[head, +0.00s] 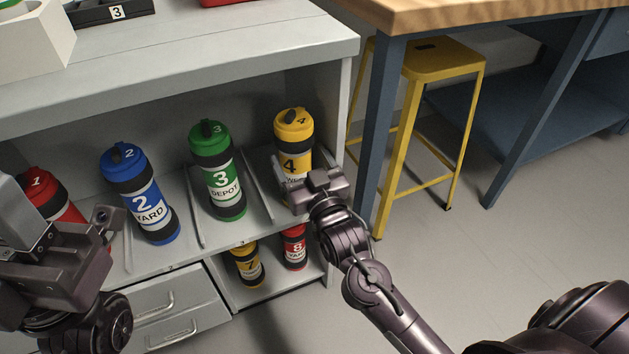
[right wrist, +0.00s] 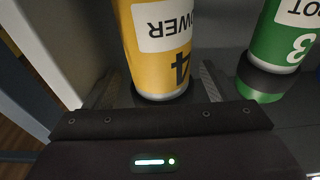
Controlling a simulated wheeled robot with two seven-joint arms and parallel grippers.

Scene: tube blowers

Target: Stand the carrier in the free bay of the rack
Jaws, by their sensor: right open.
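The yellow carrier (head: 293,135), marked 4, stands upright in the far right bay of the rack (head: 195,225). My right gripper (head: 306,184) is at its lower front. In the right wrist view, the open fingers lie on either side of the yellow carrier (right wrist: 160,45); I cannot tell whether they touch it. A red carrier (head: 52,196) marked 1, a blue carrier (head: 146,195) marked 2 and a green carrier (head: 216,170) marked 3 fill the other visible bays. My left gripper (head: 98,232) is at the left; its jaw opening is unclear.
Thin dividers separate the bays. A yellow carrier (head: 246,265) marked 7 and a red carrier (head: 294,248) marked 8 stand on the lower shelf, beside drawers (head: 170,305). The grey top (head: 200,60) overhangs the rack. A yellow stool (head: 440,65) and a workbench (head: 385,90) stand right.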

